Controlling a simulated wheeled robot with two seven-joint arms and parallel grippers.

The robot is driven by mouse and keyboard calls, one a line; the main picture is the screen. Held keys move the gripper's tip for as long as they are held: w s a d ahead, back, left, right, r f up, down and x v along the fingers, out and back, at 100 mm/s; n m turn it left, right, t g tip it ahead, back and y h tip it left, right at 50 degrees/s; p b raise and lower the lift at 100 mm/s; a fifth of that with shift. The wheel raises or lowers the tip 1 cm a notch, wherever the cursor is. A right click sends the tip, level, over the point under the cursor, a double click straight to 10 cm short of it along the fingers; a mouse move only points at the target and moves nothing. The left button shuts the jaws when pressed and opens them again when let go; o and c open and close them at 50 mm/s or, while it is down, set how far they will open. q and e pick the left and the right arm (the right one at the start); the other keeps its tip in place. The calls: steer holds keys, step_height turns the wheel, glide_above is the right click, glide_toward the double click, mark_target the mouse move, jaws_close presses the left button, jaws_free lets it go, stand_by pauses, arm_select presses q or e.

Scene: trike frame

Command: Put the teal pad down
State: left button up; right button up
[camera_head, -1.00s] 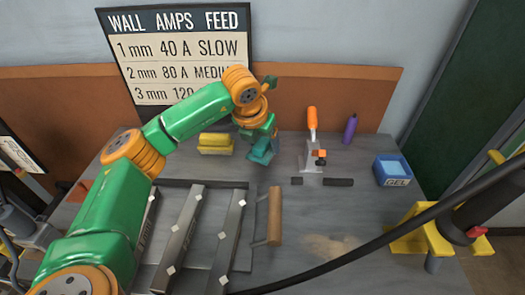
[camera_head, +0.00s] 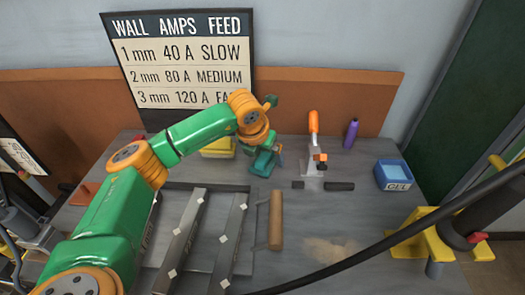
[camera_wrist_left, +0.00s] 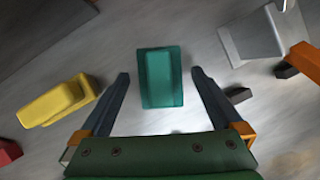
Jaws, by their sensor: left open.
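The teal pad (camera_wrist_left: 161,77) lies on the grey bench in the left wrist view, centred ahead of my left gripper (camera_wrist_left: 160,80). The gripper's two dark fingers are spread wide, one on each side of the pad, with a gap on both sides. In the head view, the teal pad (camera_head: 263,162) shows under my left gripper (camera_head: 266,150), partly hidden by the wrist. My right gripper is not in view.
A yellow block (camera_head: 218,148) lies left of the pad. An orange-handled clamp (camera_head: 313,150) and a purple bottle (camera_head: 351,133) stand to the right, with a blue GEL box (camera_head: 393,175) farther right. Metal bars (camera_head: 228,240) and a wooden roller (camera_head: 276,220) lie in front.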

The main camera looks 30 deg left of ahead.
arm_select(q)
steer(key=v, duration=1.1)
steer(key=shift+s+r, duration=0.15)
steer(key=shift+r, duration=0.15)
